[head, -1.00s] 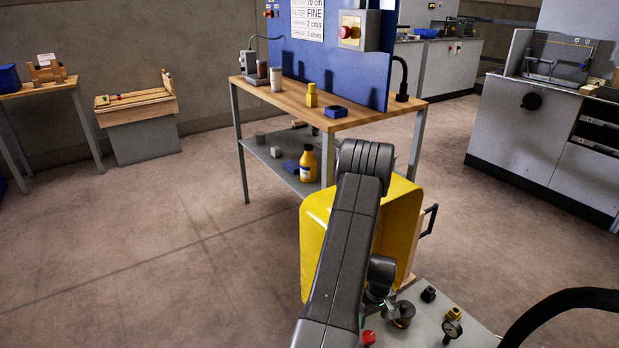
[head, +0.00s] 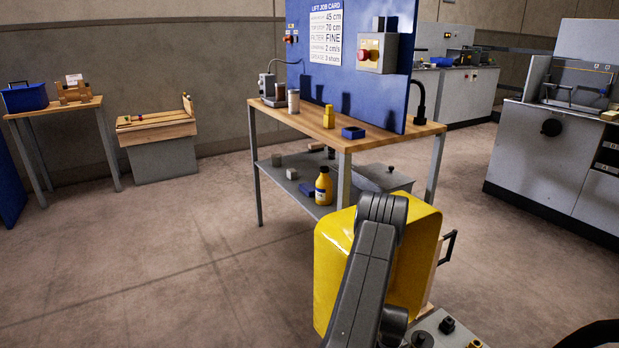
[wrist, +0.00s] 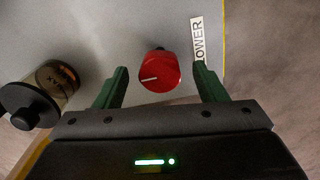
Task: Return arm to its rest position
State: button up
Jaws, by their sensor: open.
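My gripper (wrist: 160,88) shows in the wrist view with its two green fingers apart and nothing between their tips. A red knob (wrist: 159,72) with a white mark lies beyond the fingers, on a grey panel (wrist: 120,30). I cannot tell how far it is from the fingertips. In the head view my dark arm is folded in front of a yellow housing (head: 335,262) at the bottom centre. The gripper itself is hidden in the head view.
A workbench (head: 395,137) with a blue back panel (head: 345,55) stands ahead. A yellow bottle (head: 323,186) is on its lower shelf. Grey cabinets (head: 540,155) stand at right. A small table (head: 55,108) and wooden-topped stand (head: 162,160) are at left. Floor at left is clear.

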notch_tip(320, 180, up, 14)
jog(key=p, duration=0.5)
notch_tip(320, 180, down, 14)
jog(key=b, duration=0.5)
jog(key=shift+r, duration=0.1)
jog(key=n+p, duration=0.1)
jog(key=n, duration=0.3)
jog(key=n+p, duration=0.2)
jog(key=n, duration=0.2)
jog(key=shift+n, duration=0.3)
jog(key=n+p, duration=0.2)
jog(key=n, duration=0.3)
jog(key=shift+p, duration=0.4)
jog(key=shift+n+p, duration=1.05)
jog(key=shift+n, duration=1.05)
